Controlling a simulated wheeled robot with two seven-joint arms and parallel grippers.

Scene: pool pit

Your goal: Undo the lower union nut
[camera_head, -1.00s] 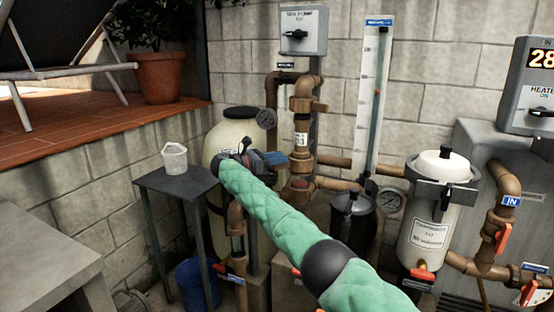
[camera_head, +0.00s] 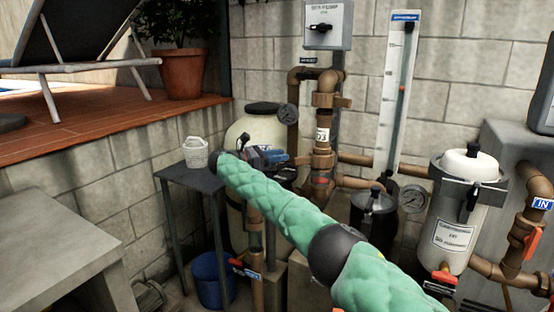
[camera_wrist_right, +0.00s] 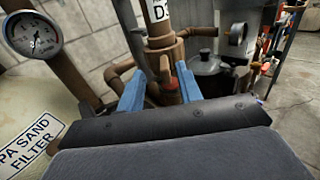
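The lower union nut (camera_head: 322,159) looks like the wide brown collar on the vertical pipe, below the white label. It also shows in the right wrist view (camera_wrist_right: 163,44). My right gripper (camera_head: 279,156) is left of this pipe in the head view, with my green-sleeved arm coming from the lower right. In the right wrist view my right gripper (camera_wrist_right: 160,80) has its two blue fingers apart, with nothing held between them. The pipe and a red handle (camera_wrist_right: 170,83) show beyond and between the fingers. My left gripper is not in view.
A cream sand filter (camera_head: 250,125) with a gauge (camera_head: 288,115) stands behind my gripper. A black-lidded pot (camera_head: 372,215) and a white canister (camera_head: 462,215) stand to the right.

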